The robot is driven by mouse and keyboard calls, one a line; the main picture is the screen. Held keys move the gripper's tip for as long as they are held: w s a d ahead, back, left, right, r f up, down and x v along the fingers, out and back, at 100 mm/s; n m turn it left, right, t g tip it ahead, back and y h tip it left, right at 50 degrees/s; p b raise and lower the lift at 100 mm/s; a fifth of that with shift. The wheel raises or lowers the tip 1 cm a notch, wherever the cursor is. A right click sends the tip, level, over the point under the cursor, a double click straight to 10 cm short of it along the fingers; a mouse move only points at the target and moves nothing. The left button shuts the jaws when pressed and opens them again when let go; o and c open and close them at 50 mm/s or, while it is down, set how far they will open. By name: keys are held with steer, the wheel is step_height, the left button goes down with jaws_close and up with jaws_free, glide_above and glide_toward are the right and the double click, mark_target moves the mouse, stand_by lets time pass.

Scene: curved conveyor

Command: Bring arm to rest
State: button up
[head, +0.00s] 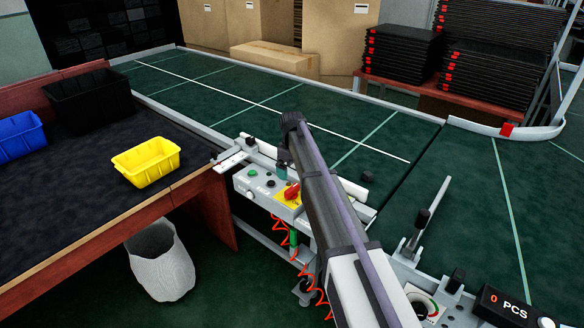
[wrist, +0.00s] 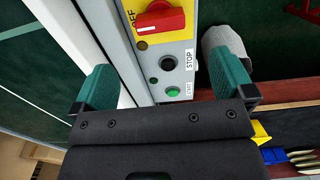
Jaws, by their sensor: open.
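My gripper (wrist: 162,78) shows in the wrist view with its two teal fingers wide apart and nothing between them. It points down over a grey control panel (wrist: 180,52) with a red rotary switch (wrist: 160,18), a dark STOP button (wrist: 167,63) and a green START button (wrist: 172,92). In the head view my arm reaches forward over the conveyor's edge, and the gripper (head: 283,170) is partly hidden by the arm, close to the panel (head: 246,185). I cannot tell whether it touches the panel.
A table (head: 75,195) at left carries yellow (head: 147,162), black (head: 90,97) and blue (head: 20,135) bins. A white waste bin (head: 162,270) stands below.

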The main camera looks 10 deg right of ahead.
steer(key=shift+r, duration=0.3)
